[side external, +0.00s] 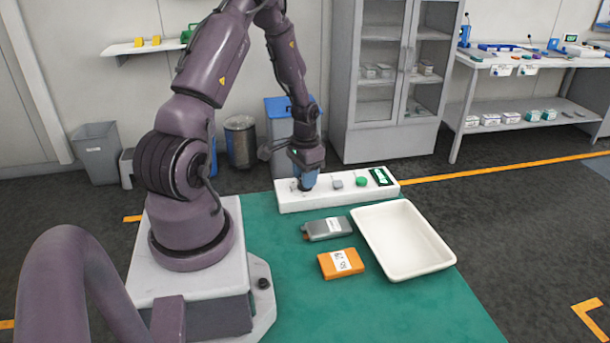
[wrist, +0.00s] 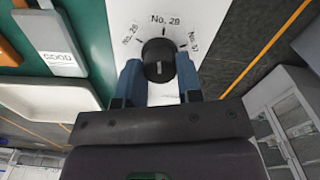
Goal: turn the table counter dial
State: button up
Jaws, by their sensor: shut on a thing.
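The table counter is a long white box (side external: 323,195) at the back edge of the green table. Its black dial (wrist: 158,62) shows in the wrist view, with a pale pointer line and the labels "No. 26", "No. 29" and what looks like "No. 37" around it. The pointer line runs roughly straight down the picture, in line with "No. 29". My gripper (wrist: 160,82) has a blue finger on each side of the dial and is shut on it. In the side view my gripper (side external: 305,184) reaches down to the left end of the box and hides the dial.
The box also carries a grey button (side external: 337,183), a green button (side external: 361,181) and a small display (side external: 381,177). A grey case (side external: 327,229), an orange case (side external: 341,263) and an empty white tray (side external: 440,258) lie on the green table (side external: 400,310) in front.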

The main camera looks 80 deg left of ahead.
jog(key=shift+m, duration=0.9)
jog(key=o, duration=0.9)
jog(key=shift+o, duration=0.2)
notch_tip(320, 180, up, 13)
